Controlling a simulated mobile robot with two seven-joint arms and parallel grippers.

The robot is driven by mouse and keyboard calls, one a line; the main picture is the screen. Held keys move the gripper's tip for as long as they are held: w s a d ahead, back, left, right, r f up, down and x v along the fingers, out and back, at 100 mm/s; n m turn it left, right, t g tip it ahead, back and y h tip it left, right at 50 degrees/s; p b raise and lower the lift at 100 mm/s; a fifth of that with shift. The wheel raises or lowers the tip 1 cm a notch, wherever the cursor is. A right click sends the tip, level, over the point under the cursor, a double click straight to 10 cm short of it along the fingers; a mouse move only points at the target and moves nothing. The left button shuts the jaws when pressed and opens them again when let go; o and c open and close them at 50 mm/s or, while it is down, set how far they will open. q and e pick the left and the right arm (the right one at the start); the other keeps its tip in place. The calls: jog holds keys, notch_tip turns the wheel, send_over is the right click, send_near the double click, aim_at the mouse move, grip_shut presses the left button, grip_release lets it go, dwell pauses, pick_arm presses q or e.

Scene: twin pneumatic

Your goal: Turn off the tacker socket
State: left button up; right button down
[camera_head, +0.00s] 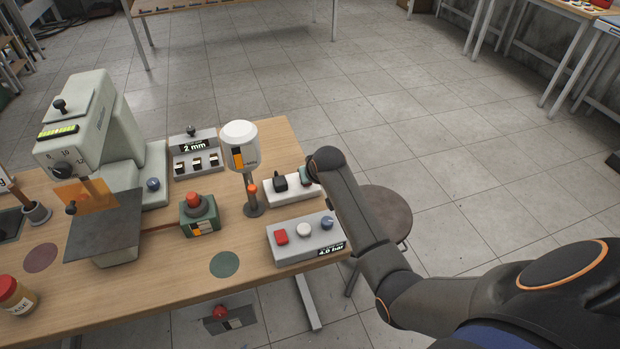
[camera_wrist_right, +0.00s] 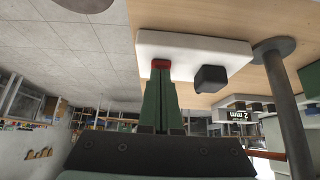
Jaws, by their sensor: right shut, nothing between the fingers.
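The white socket strip (camera_head: 291,195) lies near the right end of the wooden table, with a black plug (camera_head: 280,182) in it. It also shows in the right wrist view (camera_wrist_right: 190,43), with the black plug (camera_wrist_right: 210,78) and a small red switch (camera_wrist_right: 161,64) on its face. My right gripper (camera_head: 306,179) is over the right end of the strip and covers part of it. In the right wrist view its green fingers (camera_wrist_right: 160,76) are shut and empty, with their tips at the red switch; I cannot tell whether they touch. My left gripper is not in view.
A post with a white head (camera_head: 240,145) stands left of the strip. A grey box with a red button (camera_head: 281,237) and a pressure readout lies in front. A green box with a red knob (camera_head: 194,199) and a large grey-green machine (camera_head: 95,130) are further left. A round stool (camera_head: 395,212) stands right of the table.

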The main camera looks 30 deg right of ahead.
jog(key=shift+w+r, duration=0.15)
jog(key=shift+r, duration=0.15)
jog(key=shift+w+d+r, duration=0.15)
jog(key=shift+w, duration=0.35)
jog(key=shift+r+p, duration=0.3)
jog(key=shift+p, duration=0.15)
jog(key=r+p, duration=0.3)
jog(key=shift+w+d+r, duration=0.1)
jog(key=shift+w+r, duration=0.15)
jog(key=shift+r, duration=0.1)
jog(key=s+f+v, duration=0.1)
jog(key=v, duration=0.9)
jog(key=shift+s+a+b, duration=0.2)
jog(key=shift+s+b, duration=0.15)
jog(key=shift+s, duration=0.05)
jog(key=shift+f, duration=0.2)
